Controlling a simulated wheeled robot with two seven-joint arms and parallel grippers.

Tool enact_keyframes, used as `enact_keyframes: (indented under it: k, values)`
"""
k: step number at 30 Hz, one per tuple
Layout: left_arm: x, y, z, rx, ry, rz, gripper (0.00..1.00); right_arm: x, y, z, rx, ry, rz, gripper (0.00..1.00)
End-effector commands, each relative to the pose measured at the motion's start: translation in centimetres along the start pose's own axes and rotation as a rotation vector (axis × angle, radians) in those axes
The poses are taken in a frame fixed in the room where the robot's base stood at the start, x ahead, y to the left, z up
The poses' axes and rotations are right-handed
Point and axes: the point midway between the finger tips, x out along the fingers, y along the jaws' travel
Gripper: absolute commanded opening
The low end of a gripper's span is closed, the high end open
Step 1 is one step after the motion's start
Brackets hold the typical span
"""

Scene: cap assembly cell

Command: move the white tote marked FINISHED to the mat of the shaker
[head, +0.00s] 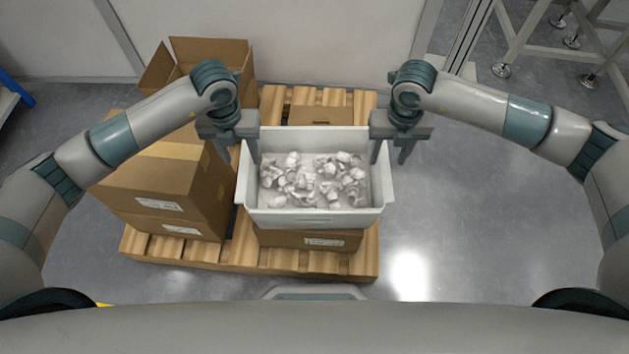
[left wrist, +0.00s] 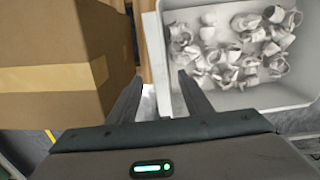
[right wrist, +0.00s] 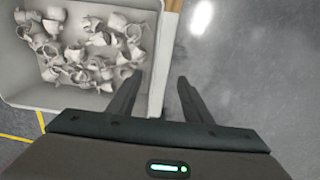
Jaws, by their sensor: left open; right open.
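A white tote (head: 314,218) holding several small white parts sits on a cardboard box on a wooden pallet. Its front marking is too small to read. It also shows in the left wrist view (left wrist: 290,122) and the right wrist view (right wrist: 154,95). My left gripper (head: 238,152) is open at the tote's left wall, one finger outside and one over the inside. My right gripper (head: 391,152) is open at the right wall, likewise one finger to each side. Neither jaw is closed on the wall. I see no shaker or mat in these views.
Stacked cardboard boxes (head: 150,185) stand close to the left of the tote, beside my left gripper. An open carton (head: 165,70) is behind. The pallet (head: 280,262) lies under everything. Grey floor (head: 460,220) to the right is clear. A metal frame (head: 545,35) stands at the back right.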

Motion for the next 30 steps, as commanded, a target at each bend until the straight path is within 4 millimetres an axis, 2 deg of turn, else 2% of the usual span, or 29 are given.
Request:
enact_keyframes:
  k: [1, 6, 12, 18, 26, 30]
  values:
    - [1.0, 0.0, -0.1, -0.001, 0.004, 0.002, 0.45, 1.0, -0.1, -0.1, 0.000, 0.004, -0.003, 0.45]
    - [3.5, 0.0, -0.1, 0.000, 0.003, 0.000, 0.45, 3.5, 0.0, -0.1, 0.001, 0.002, -0.001, 0.45]
    - [5.6, 0.0, 0.0, 0.000, 0.002, 0.000, 0.45, 5.6, 0.0, 0.0, 0.000, 0.002, -0.001, 0.45]
    - [6.3, 0.0, 0.0, 0.001, 0.001, 0.000, 0.45, 6.3, 0.0, 0.0, 0.000, 0.000, 0.000, 0.45]
    - [6.3, 0.0, 0.0, 0.001, 0.001, 0.000, 0.45, 6.4, 0.0, 0.0, 0.000, 0.000, -0.001, 0.45]
    - [6.3, 0.0, 0.0, 0.000, 0.001, 0.000, 0.12, 6.3, 0.0, 0.0, 0.000, 0.000, -0.001, 0.12]
